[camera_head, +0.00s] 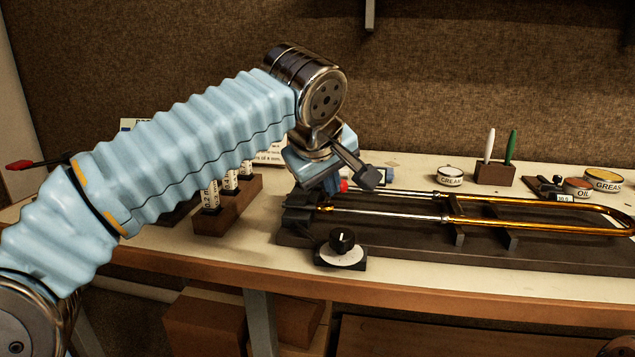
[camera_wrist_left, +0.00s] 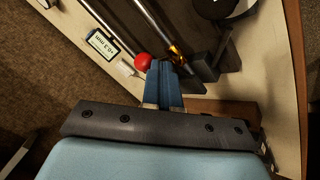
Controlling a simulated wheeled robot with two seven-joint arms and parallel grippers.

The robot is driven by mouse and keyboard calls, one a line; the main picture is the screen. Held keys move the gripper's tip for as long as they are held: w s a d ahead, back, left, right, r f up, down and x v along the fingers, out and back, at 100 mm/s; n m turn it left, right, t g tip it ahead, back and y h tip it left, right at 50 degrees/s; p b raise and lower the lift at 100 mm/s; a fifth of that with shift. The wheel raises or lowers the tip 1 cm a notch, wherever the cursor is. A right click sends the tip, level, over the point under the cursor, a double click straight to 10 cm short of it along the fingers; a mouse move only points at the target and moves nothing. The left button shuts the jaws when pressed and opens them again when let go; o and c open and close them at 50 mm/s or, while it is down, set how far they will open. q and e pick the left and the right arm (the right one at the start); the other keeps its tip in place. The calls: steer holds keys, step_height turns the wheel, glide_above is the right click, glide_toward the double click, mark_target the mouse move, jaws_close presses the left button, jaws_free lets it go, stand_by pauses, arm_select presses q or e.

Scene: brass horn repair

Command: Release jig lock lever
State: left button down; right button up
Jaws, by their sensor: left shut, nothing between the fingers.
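The lock lever shows as a red ball knob (camera_head: 343,186) at the left end of the dark jig (camera_head: 400,247); its shaft is mostly hidden. In the left wrist view the red knob (camera_wrist_left: 142,61) is just left of my fingertips. My left gripper (camera_head: 331,187) is low over the jig's left end, partly hidden by its own wrist. In the left wrist view its blue fingers (camera_wrist_left: 166,66) are together with nothing between them. I cannot tell whether they touch the knob. A brass horn slide (camera_head: 480,222) lies along the jig. My right gripper is not in view.
A black dial knob (camera_head: 342,240) stands at the jig's front. A small display (camera_wrist_left: 102,43) is near the red knob. A wooden block with labelled pieces (camera_head: 232,205) stands left. A cream tin (camera_head: 450,176), pen holder (camera_head: 494,173) and grease tin (camera_head: 603,179) stand behind the jig.

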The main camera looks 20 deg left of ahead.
arm_select(q)
steer(key=shift+w+d, duration=0.4)
stand_by(0.4)
steer(key=shift+a, duration=0.1)
